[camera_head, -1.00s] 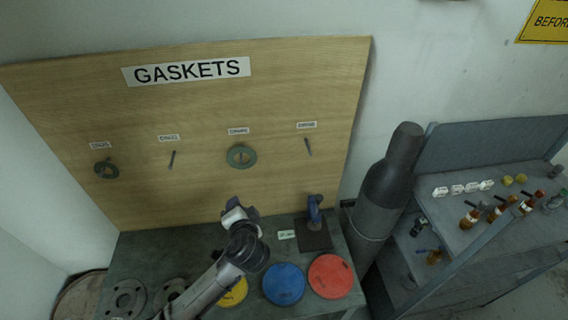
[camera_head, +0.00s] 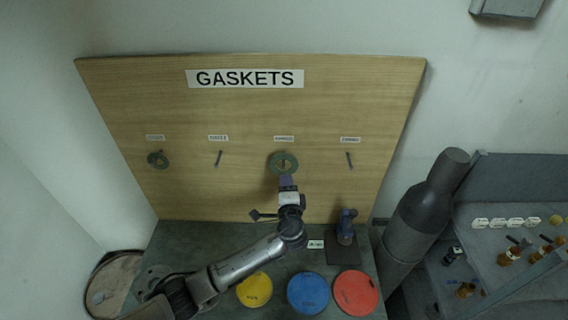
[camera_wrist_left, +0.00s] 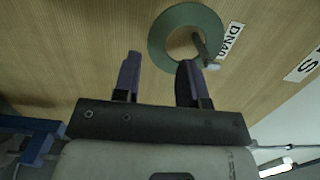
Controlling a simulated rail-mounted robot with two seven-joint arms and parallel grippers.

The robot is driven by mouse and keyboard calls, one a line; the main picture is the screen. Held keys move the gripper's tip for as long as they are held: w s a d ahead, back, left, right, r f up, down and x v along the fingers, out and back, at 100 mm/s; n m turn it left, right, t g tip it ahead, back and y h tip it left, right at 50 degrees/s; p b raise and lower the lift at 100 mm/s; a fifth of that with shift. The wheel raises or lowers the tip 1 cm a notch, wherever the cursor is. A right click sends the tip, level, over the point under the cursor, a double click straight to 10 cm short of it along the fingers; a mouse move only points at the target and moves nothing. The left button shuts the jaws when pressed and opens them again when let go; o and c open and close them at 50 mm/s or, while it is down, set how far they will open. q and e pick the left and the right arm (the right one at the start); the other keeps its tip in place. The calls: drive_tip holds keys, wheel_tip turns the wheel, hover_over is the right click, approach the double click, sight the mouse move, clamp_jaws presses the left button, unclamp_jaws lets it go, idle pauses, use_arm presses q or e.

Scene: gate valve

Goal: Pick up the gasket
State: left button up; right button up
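A green ring-shaped gasket (camera_head: 272,164) hangs on a peg on the wooden board, third position from the left. It also shows in the left wrist view (camera_wrist_left: 160,38), with the peg through its hole. My left gripper (camera_head: 287,181) is just below this gasket in the head view. In the left wrist view my left gripper (camera_wrist_left: 160,72) has its two fingers apart with nothing between them. The fingertips are near the gasket's lower edge, and one finger overlaps that edge in the picture; contact cannot be told. My right gripper is not in view.
Another dark gasket (camera_head: 152,161) hangs at the board's left. Two other pegs are bare. Yellow (camera_head: 254,290), blue (camera_head: 308,293) and red (camera_head: 356,292) discs lie on the bench (camera_head: 205,238).

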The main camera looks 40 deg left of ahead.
sight(284, 172)
use_arm(q)
drive_tip(key=shift+w+a, duration=0.3)
drive_tip(key=shift+p+x, duration=1.05)
drive_tip(key=shift+x, duration=1.55)
drive_tip(key=shift+d+r, duration=0.1)
drive_tip(key=shift+r, duration=0.05)
drive_tip(key=shift+c, duration=0.4)
drive_tip(key=c, duration=0.6)
